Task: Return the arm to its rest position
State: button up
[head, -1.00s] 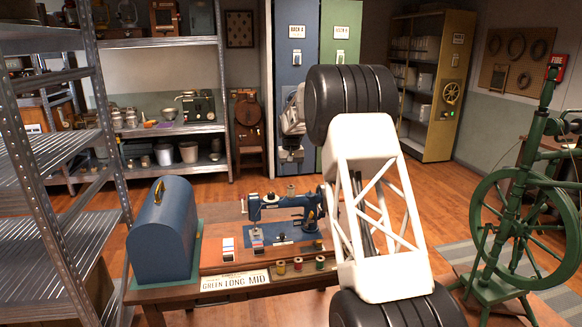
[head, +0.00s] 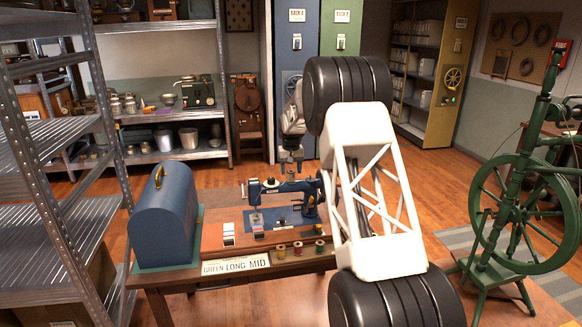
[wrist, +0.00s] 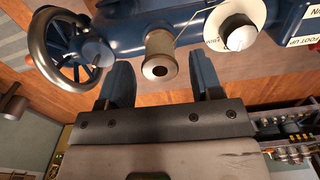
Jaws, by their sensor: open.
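My gripper (head: 291,168) points down at the end of my arm, just above or behind the top of the blue sewing machine (head: 310,188). In the wrist view my gripper (wrist: 163,82) has its two dark blue fingers apart with nothing held. The machine fills the top of that view, with its handwheel (wrist: 62,45), white dial (wrist: 237,30) and a metal cylinder (wrist: 160,58) that lines up with the gap between the fingers. I cannot tell how far the fingertips are from it. My white lattice arm link hides the machine's right end.
The wooden table (head: 165,283) carries a blue domed case (head: 163,215), thread spools (head: 298,248) and a sign (head: 236,264). Metal shelving (head: 45,190) stands at left, a green spinning wheel (head: 520,215) at right. Floor (head: 440,180) behind the table is clear.

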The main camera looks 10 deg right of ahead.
jog(key=shift+f, duration=0.15)
dwell(0.6)
jog(key=c, duration=0.6)
jog(key=shift+r, duration=3.3)
